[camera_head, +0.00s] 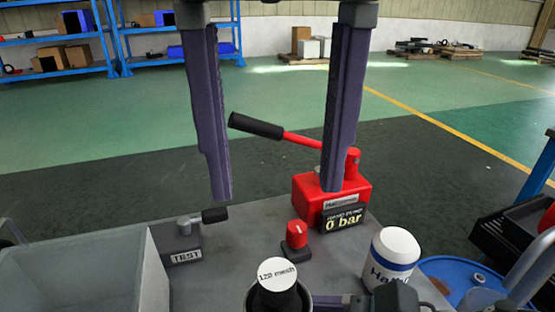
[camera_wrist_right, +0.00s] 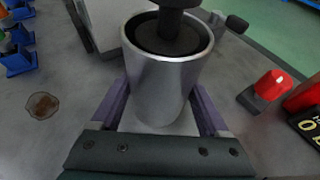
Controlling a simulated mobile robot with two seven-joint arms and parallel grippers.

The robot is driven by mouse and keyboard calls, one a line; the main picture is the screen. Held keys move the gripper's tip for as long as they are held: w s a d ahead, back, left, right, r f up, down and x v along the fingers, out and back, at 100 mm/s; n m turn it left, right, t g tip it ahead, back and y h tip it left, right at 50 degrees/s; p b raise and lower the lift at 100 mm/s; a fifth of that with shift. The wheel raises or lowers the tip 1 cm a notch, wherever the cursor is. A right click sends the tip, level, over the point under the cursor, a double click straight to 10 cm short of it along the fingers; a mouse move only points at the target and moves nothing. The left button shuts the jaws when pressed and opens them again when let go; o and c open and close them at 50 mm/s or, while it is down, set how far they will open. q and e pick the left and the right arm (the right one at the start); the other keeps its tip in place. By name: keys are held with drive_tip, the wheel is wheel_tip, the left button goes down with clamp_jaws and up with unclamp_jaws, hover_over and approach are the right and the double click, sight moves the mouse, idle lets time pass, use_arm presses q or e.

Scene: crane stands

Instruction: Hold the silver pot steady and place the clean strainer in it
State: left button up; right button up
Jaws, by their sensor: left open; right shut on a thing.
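The silver pot (camera_wrist_right: 160,85) stands upright in the right wrist view, between the purple fingers of my right gripper (camera_wrist_right: 160,112), which is shut on it. In the head view only the pot's rim (camera_head: 306,300) shows at the bottom edge. The strainer has a dark knob with a white "120 mesh" top (camera_head: 277,272). Its dark stem (camera_wrist_right: 178,30) and dark disc sit within the pot's mouth; how deep it reaches is hidden. My left gripper (camera_head: 277,194) is open and empty, its two long fingers pointing down above and beyond the strainer.
A grey bin (camera_head: 155,272) stands at left on the grey bench, beside a TEST valve (camera_head: 186,228). A red hand pump (camera_head: 310,195), a red knob (camera_head: 297,236) and a white container (camera_head: 392,255) stand at right. A brown stain (camera_wrist_right: 42,105) and blue racks (camera_wrist_right: 18,60) show in the wrist view.

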drive_tip(key=o, duration=1.5)
